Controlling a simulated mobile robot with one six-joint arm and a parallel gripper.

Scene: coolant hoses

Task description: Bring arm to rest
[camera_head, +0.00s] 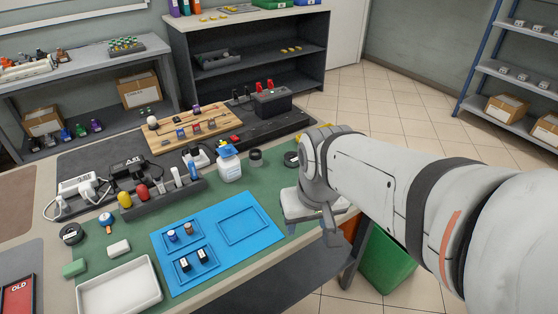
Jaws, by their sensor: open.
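My arm reaches in from the right side of the head view, and its wrist bends down at the right edge of the table. My gripper (312,232) hangs at that edge, fingers pointing down and apart, with nothing seen between them. The blue tray (262,262) lies on the green mat (218,201) to the left of my gripper. My arm hides part of the table's right end.
A white bottle (229,166) and a dark round jar (256,158) stand behind the tray. A white bin (119,290) lies at front left. A green bin (387,262) stands on the floor under my arm. Shelves (513,70) stand at the back right; the tiled floor between is open.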

